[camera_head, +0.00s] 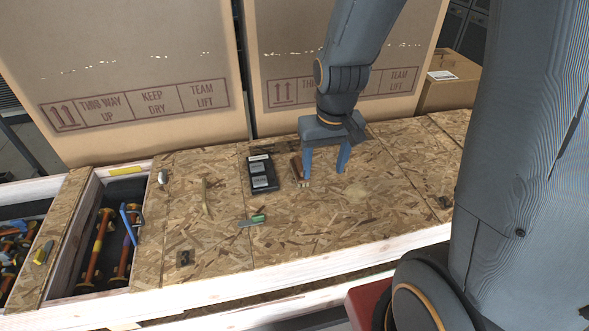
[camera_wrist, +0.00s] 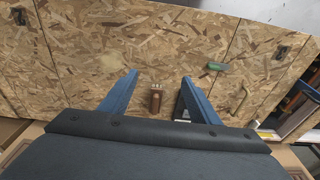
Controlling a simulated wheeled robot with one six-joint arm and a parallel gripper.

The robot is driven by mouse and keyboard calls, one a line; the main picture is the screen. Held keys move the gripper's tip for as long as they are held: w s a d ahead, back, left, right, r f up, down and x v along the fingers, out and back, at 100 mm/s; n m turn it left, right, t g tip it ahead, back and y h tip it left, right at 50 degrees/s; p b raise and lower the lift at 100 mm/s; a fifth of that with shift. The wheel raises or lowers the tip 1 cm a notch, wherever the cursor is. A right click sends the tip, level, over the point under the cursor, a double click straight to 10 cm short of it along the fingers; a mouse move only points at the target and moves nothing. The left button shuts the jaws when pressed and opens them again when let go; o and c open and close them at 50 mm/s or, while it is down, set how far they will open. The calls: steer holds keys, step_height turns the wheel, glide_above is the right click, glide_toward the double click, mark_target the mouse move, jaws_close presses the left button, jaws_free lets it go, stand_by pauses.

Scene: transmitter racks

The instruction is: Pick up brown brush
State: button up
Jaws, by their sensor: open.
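The brown brush (camera_head: 296,167) lies on the chipboard top, just left of my gripper's left finger in the head view. Its short pale bristles point towards the front edge. In the wrist view the brown brush (camera_wrist: 155,101) lies between the two blue fingers, nearer their bases than their tips. My gripper (camera_head: 326,171) is open and points down, with nothing held. The wrist view also shows my gripper (camera_wrist: 159,77) with its fingers wide apart and clear of the brush. Whether the fingertips touch the board cannot be told.
A black case with pale labels (camera_head: 262,174) lies close left of the brush. A green-handled tool (camera_head: 256,219) and a thin tan tool (camera_head: 206,197) lie further left. Large cardboard boxes (camera_head: 345,60) stand behind. An open bin (camera_head: 143,185) is at left. The board's right part is clear.

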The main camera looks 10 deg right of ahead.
mark_target(300, 164)
steer(key=w+f+t, duration=0.1)
steer(key=w+f, duration=0.2)
steer(key=w, duration=0.2)
steer(key=w+f+t, duration=0.1)
steer(key=w+f, duration=0.3)
steer(key=w, duration=0.1)
steer(key=w+a+f, duration=0.1)
steer(key=w+f, duration=0.3)
steer(key=w, duration=0.1)
steer(key=shift+a+t, duration=0.1)
steer(key=shift+t, duration=0.3)
steer(key=shift+w+f, duration=0.5)
steer(key=shift+f, duration=0.05)
steer(key=shift+x, duration=0.75)
steer(key=shift+w+d+r+p+x, duration=0.1)
steer(key=shift+w+p+x, duration=0.05)
steer(key=shift+x, duration=0.8)
steer(key=shift+w+d+r+p+x, duration=0.1)
steer(key=shift+w+p+x, duration=0.1)
steer(key=shift+x, duration=0.75)
steer(key=shift+w+d+p+x, duration=0.1)
steer(key=shift+w+x, duration=0.05)
steer(key=shift+x, duration=0.75)
steer(key=c, duration=1.2)
steer(key=shift+r, duration=0.1)
step_height(300, 164, up, 8)
steer(key=shift+f+p, duration=0.1)
steer(key=shift+p, duration=1)
step_height(300, 164, up, 2)
steer(key=p, duration=0.3)
